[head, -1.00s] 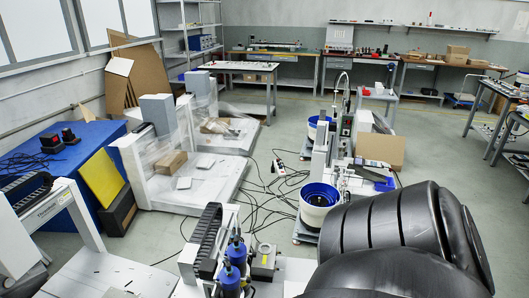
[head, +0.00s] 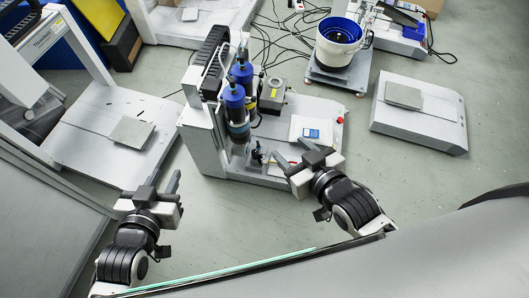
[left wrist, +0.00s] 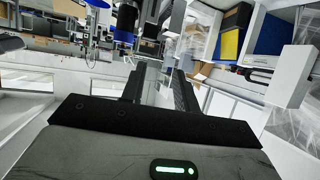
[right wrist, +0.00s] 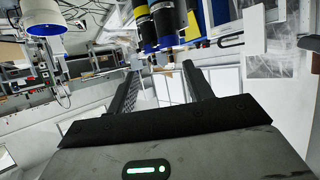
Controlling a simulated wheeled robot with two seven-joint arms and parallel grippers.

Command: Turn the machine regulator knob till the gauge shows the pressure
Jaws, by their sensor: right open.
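The machine (head: 205,150) stands in the middle of the head view, with a black cable chain and two blue cylinders (head: 236,100) on its front. A small dark fitting (head: 257,154) sits low on it beside the right gripper; I cannot tell whether it is the regulator knob or gauge. No gauge reading is legible. My right gripper (head: 292,155) is open and empty, near the machine's front right; its fingers seem close to the base, contact unclear. My left gripper (head: 163,182) is open and empty, in front of the machine and to its left. Both wrist views show spread fingers.
A white bench (head: 85,150) with a grey plate stands left. A blue-rimmed bowl feeder (head: 342,45) stands behind right, and a low grey block (head: 425,120) lies right. A blue handheld device (head: 312,134) lies on the machine's base. Cables cross the floor behind.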

